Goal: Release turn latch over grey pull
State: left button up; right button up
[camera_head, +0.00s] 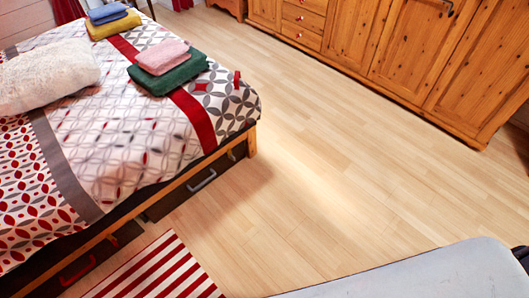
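The grey pull (201,181) is a bar handle on the front of a dark drawer (165,205) under the bed, on the bed's long side near the foot end. A small light fitting (231,156) shows up and to the right of the grey pull, just under the wooden bed rail. It may be the turn latch, but it is too small to tell its shape or which way it is turned. The drawer looks shut. Neither of my grippers is in view.
A second under-bed drawer has a red pull (78,271). A red-and-white striped rug (155,272) lies beside the bed (110,160). Folded towels (165,66) lie on the bed. A wooden wardrobe (385,45) stands at the back. The wooden floor (320,170) between is clear.

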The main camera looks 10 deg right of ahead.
aim_at(230, 156)
jog(key=i+l, duration=0.2)
jog(key=i, duration=0.4)
jog(key=i+l, duration=0.15)
jog(key=i, duration=0.45)
jog(key=i+l+z, duration=0.1)
jog(key=i, duration=0.5)
jog(key=l, duration=0.1)
